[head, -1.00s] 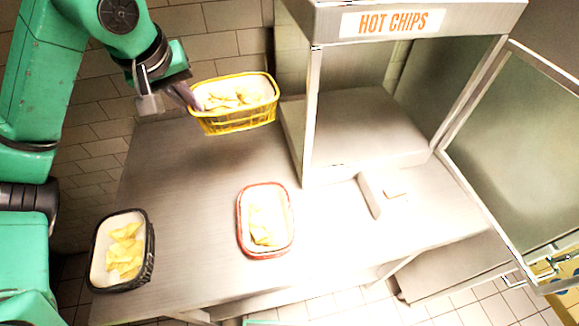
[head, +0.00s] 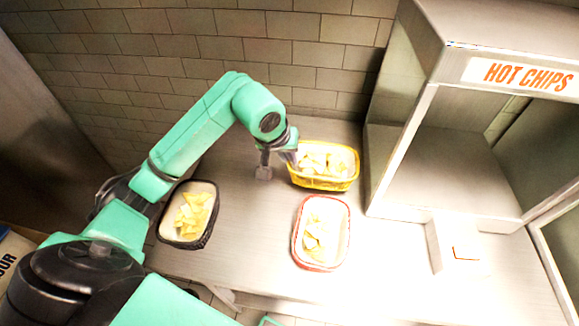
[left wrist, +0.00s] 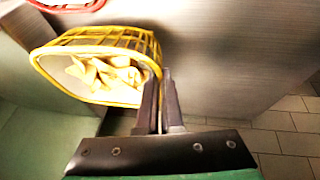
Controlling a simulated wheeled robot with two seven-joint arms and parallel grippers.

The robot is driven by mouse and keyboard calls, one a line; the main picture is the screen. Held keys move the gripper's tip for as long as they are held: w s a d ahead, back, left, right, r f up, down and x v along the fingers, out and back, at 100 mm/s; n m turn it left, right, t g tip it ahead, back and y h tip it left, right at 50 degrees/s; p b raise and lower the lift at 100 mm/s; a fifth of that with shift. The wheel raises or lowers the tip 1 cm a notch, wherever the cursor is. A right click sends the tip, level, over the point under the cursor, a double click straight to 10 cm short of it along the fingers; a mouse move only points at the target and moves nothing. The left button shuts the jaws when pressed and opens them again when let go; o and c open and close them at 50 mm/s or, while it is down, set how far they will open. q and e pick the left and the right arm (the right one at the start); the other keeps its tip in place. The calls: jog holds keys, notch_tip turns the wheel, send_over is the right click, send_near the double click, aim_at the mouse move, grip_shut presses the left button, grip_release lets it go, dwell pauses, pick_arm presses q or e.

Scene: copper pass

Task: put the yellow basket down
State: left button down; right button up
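The yellow basket (head: 322,183), a wire basket with a white liner and chips inside, is at the back of the steel counter, left of the hot chips cabinet. My left gripper (head: 287,157) is at its left end. In the left wrist view, the gripper fingers (left wrist: 163,85) are close together on the end wall of the yellow basket (left wrist: 110,37). The basket is low over the counter or on it; I cannot tell whether its bottom touches. My right gripper is out of view.
A red basket (head: 298,240) of chips stands just in front of the yellow one. A black basket (head: 207,232) of chips stands at the counter's left. The hot chips cabinet (head: 408,130) is to the right, and a tiled wall (head: 300,60) is behind. Counter (head: 250,205) shows bare between the baskets.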

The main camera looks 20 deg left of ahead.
pick_arm(q)
jog(key=shift+f, duration=2.2)
jog(key=c, duration=1.1)
grip_release()
jog(key=shift+p, duration=0.3)
